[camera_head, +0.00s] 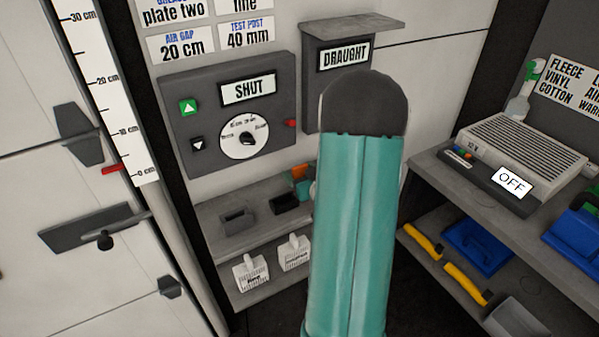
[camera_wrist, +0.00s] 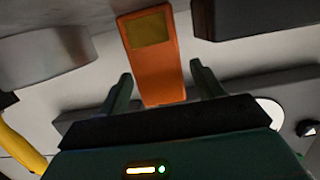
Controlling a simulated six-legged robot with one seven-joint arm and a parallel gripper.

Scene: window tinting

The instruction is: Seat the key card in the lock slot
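An orange card-like piece with a yellowish square (camera_wrist: 153,65), probably the key card, stands between the fingers of my gripper (camera_wrist: 163,86) in the wrist view. The fingers are spread, with visible gaps to either side of the orange piece; no contact shows. In the head view an orange patch (camera_head: 300,172) shows just left of my arm above the shelf, mostly hidden. I cannot pick out the lock slot for certain.
A grey shelf (camera_head: 215,240) carries a grey holder (camera_head: 237,220) and a dark box (camera_head: 285,203). A SHUT panel (camera_head: 180,90) and DRAUGHT box (camera_head: 318,85) are above. A bench (camera_head: 425,170) with a grey machine (camera_head: 525,150) is right.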

